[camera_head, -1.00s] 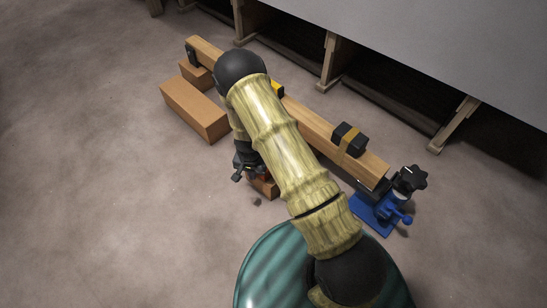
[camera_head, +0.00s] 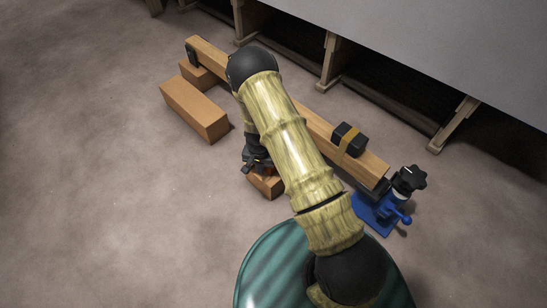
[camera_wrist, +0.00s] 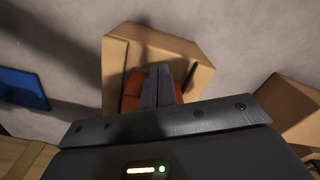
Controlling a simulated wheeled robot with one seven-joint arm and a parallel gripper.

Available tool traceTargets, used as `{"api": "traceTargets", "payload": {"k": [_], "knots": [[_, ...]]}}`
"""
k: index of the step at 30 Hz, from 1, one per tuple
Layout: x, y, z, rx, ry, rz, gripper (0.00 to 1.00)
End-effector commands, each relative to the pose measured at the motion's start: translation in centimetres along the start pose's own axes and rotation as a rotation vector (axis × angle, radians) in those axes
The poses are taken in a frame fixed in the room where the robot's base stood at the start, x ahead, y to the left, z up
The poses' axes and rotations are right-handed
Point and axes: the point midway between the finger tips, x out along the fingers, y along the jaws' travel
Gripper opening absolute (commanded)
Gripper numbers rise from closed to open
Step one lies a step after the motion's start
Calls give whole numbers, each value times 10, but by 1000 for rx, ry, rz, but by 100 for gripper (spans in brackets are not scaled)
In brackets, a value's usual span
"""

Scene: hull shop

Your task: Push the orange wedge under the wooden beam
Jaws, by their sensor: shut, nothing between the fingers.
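The wooden beam (camera_head: 315,124) runs diagonally across the floor in the head view, its middle hidden behind my arm; it also shows at the lower left of the wrist view (camera_wrist: 22,158). The orange wedge (camera_wrist: 132,91) lies on a tan block (camera_wrist: 185,52) in the wrist view. My gripper (camera_wrist: 158,72) is shut and empty, its fingers in front of the wedge and covering its middle. Whether they touch it I cannot tell. In the head view the wedge is mostly hidden by my wrist, on the block (camera_head: 268,189) beside the beam.
A long tan block (camera_head: 194,108) lies left of the beam. A smaller block (camera_head: 197,75) is at the beam's far end. A black block with a yellow strap (camera_head: 348,140) sits on the beam. A blue jack (camera_head: 378,211) stands at its near end. The floor to the left is clear.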

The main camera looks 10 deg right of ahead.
Motion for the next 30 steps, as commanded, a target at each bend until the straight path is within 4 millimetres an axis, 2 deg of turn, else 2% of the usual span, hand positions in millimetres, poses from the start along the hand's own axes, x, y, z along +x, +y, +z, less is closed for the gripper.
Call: {"api": "traceTargets", "payload": {"k": [30], "knots": [[0,20,-36,0,1,0,0]]}}
